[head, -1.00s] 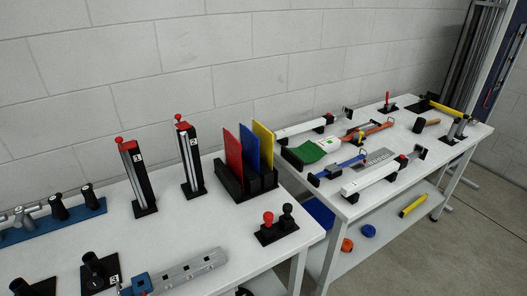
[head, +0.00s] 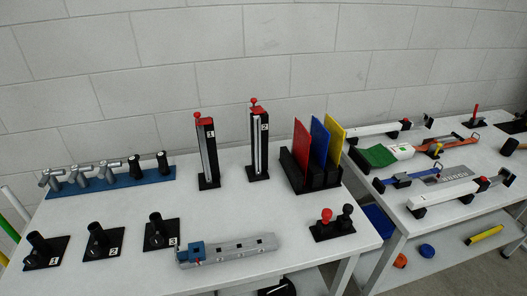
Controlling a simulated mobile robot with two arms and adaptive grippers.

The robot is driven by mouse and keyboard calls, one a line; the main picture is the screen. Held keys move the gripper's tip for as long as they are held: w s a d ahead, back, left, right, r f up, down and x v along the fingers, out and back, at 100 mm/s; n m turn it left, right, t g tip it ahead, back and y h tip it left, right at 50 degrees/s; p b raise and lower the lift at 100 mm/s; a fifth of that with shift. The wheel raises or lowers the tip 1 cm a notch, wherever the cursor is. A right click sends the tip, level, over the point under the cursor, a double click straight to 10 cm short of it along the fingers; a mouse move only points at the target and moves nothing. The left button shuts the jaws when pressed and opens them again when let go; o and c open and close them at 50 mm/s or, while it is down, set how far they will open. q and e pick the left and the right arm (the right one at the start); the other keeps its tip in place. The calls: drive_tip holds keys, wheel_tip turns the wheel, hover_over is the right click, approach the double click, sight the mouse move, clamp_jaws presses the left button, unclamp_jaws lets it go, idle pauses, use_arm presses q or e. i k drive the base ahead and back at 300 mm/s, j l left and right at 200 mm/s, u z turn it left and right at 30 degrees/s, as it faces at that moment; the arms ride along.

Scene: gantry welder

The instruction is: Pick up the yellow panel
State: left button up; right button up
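The yellow panel (head: 335,140) stands upright and slightly tilted in a black slotted rack (head: 296,175) on the left table. It is the rightmost of three panels, beside the blue panel (head: 319,142) and the red panel (head: 301,146). Its lower part is hidden by the rack and partly by the blue panel. Neither of my grippers shows in the head view.
Two black posts with red knobs (head: 208,150) (head: 259,142) stand left of the rack. A base with red and black knobs (head: 332,224) sits in front of it. A grey rail (head: 228,249) lies at the front. A second table (head: 397,219) stands right, beyond a narrow gap.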

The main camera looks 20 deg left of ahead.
sight(338, 134)
drive_tip(key=i+j+u, duration=0.1)
drive_tip(key=u, duration=0.3)
drive_tip(key=i+u, duration=0.15)
drive_tip(key=u, duration=0.25)
drive_tip(key=i+u, duration=0.15)
drive_tip(key=u, duration=0.25)
